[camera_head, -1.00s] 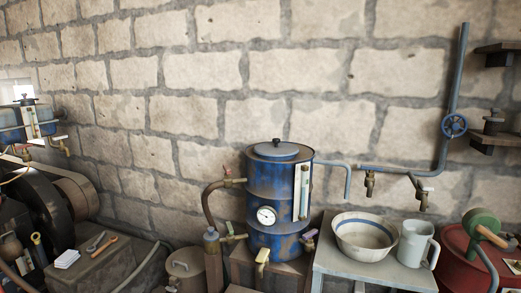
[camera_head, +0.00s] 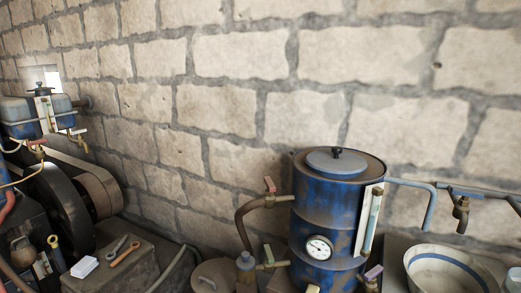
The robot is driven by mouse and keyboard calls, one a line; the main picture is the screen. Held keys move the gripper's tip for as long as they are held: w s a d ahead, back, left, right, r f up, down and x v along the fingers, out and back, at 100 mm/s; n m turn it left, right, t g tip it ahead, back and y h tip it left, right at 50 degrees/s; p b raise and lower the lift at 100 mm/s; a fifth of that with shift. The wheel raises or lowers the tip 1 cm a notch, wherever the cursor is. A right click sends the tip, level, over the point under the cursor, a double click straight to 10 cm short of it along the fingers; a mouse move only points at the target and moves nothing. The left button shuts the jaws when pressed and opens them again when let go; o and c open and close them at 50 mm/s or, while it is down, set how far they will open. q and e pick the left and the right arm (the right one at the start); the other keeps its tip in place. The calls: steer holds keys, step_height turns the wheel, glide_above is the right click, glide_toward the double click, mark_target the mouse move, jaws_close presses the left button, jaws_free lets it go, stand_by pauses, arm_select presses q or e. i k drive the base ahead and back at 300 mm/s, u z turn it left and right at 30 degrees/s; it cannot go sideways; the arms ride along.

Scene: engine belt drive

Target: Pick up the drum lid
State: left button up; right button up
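The blue drum (camera_head: 322,222) stands against the wall, right of centre. Its drum lid (camera_head: 336,161) is a round blue-grey disc with a small black knob (camera_head: 337,152), lying on the drum's top. A dial gauge (camera_head: 319,248) and a sight glass (camera_head: 372,218) are on the drum's side. Neither of my grippers shows in the head view.
A pipe with a red-handled valve (camera_head: 269,186) joins the drum's left side, and a bent pipe (camera_head: 428,205) leaves its upper right. A white basin (camera_head: 453,272) sits on a table at the lower right. A black wheel with a belt (camera_head: 68,203) is at the left. The space above the lid is clear.

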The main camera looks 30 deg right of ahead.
mark_target(334, 161)
steer(key=i, duration=1.25)
steer(key=z, duration=0.5)
